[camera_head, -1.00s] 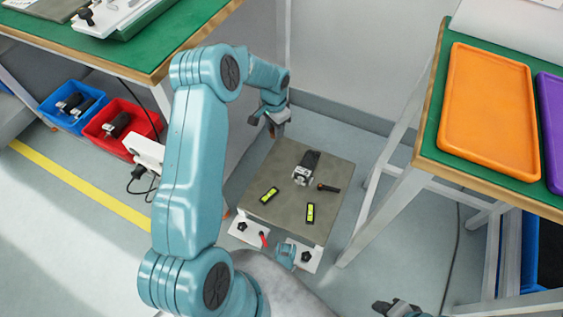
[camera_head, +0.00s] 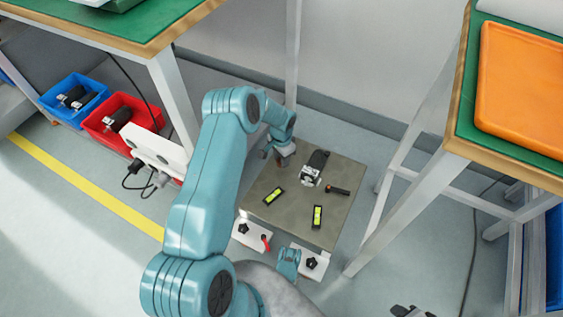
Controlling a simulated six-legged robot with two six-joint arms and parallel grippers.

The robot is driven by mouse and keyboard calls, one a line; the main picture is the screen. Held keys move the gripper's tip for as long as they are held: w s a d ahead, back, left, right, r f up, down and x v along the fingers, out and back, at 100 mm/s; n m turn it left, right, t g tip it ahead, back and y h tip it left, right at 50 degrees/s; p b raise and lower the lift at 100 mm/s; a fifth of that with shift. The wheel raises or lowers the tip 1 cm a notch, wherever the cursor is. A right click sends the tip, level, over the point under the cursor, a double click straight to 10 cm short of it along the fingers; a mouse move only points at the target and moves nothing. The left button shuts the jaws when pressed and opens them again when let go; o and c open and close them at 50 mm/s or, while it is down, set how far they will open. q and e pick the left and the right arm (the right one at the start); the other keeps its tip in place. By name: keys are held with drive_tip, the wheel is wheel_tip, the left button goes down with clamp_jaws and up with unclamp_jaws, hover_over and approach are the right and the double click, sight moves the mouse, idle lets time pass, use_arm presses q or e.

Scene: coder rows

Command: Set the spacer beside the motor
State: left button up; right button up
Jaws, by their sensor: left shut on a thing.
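The motor (camera_head: 315,167), black with a silver end, lies on the grey-brown plate (camera_head: 295,219) near its back middle. My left gripper (camera_head: 281,159) is at the plate's back left, left of the motor and apart from it. It is shut on a small brownish piece, seemingly the spacer (camera_head: 282,162), mostly hidden by the fingers. I cannot tell whether that piece touches the plate. A dark part at the bottom edge, seemingly my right gripper (camera_head: 410,312), is cut off, and its jaws cannot be read.
Two yellow-green level vials (camera_head: 274,197) and a black part with an orange end (camera_head: 338,190) lie on the plate. Red (camera_head: 122,121) and blue (camera_head: 73,99) bins with dark parts stand left. Green-topped tables flank the plate; the right one bears an orange tray (camera_head: 520,92).

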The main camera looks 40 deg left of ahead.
use_arm(q)
drive_tip(key=shift+f, duration=0.65)
drive_tip(key=shift+r, duration=0.15)
drive_tip(key=shift+f, duration=0.2)
drive_tip(key=o, duration=1)
use_arm(e)
drive_tip(key=shift+w+f, duration=0.2)
drive_tip(key=shift+f, duration=0.05)
use_arm(q)
wheel_tip(320, 180, up, 12)
drive_tip(key=p, duration=0.5)
drive_tip(key=shift+r, duration=0.2)
use_arm(e)
drive_tip(key=s+r+g, duration=0.1)
drive_tip(key=s+r, duration=0.2)
drive_tip(key=r, duration=0.2)
drive_tip(key=shift+s+a, duration=0.3)
drive_tip(key=shift+s, duration=0.05)
